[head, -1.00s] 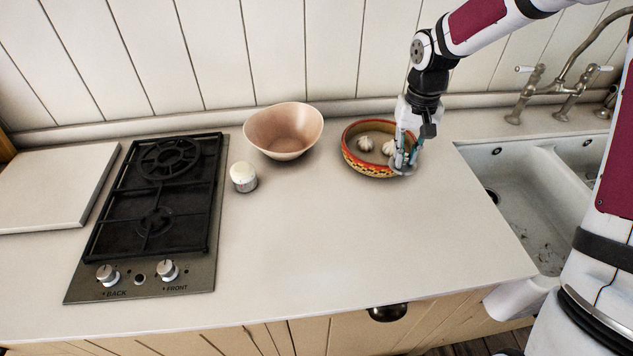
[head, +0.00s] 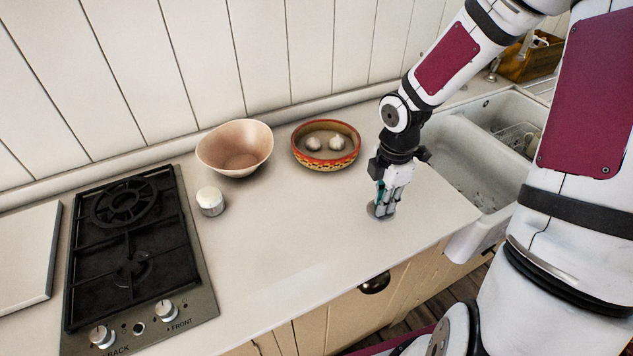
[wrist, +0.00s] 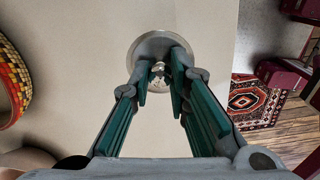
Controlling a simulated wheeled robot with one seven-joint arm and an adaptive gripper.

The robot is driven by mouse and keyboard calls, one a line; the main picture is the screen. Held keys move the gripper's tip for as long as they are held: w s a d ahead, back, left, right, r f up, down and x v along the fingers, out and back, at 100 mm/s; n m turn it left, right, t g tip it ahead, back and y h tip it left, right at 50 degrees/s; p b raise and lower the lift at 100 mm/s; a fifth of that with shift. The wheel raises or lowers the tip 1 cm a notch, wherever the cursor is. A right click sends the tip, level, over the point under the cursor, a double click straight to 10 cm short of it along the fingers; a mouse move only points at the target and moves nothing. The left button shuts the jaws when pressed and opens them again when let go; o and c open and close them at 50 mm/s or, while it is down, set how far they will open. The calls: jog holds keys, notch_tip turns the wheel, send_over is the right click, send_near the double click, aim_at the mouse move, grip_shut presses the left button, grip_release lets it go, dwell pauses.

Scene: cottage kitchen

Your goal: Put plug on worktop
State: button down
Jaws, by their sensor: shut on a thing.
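The plug (wrist: 158,75) is a round grey metal disc with a small shiny knob in its middle. In the wrist view its knob sits between the fingertips of my gripper (wrist: 160,88). My gripper is shut on the plug. In the head view the gripper (head: 383,208) points down over the right part of the pale worktop (head: 280,250), and the plug (head: 373,213) shows as a grey rim under the fingers. The plug is at or just above the worktop surface; I cannot tell whether it touches.
A patterned bowl (head: 326,163) holding two garlic bulbs stands behind, beside a pink bowl (head: 234,170). A white-topped jar (head: 210,201) stands near the gas hob (head: 135,250). The sink (head: 470,165) lies to the right. The worktop's middle is clear.

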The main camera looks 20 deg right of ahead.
jog(key=shift+s+d+n, duration=0.15)
jog(key=shift+s+n, duration=0.5)
jog(key=shift+n, duration=0.05)
jog(key=shift+w+a+f, duration=0.1)
jog(key=shift+w+a, duration=0.05)
jog(key=shift+a, duration=0.1)
send_over(322, 208)
jog(key=shift+f+b, duration=0.3)
jog(key=shift+f, duration=2.2)
jog(key=shift+f, duration=0.15)
jog(key=c, duration=1.5)
grip_release()
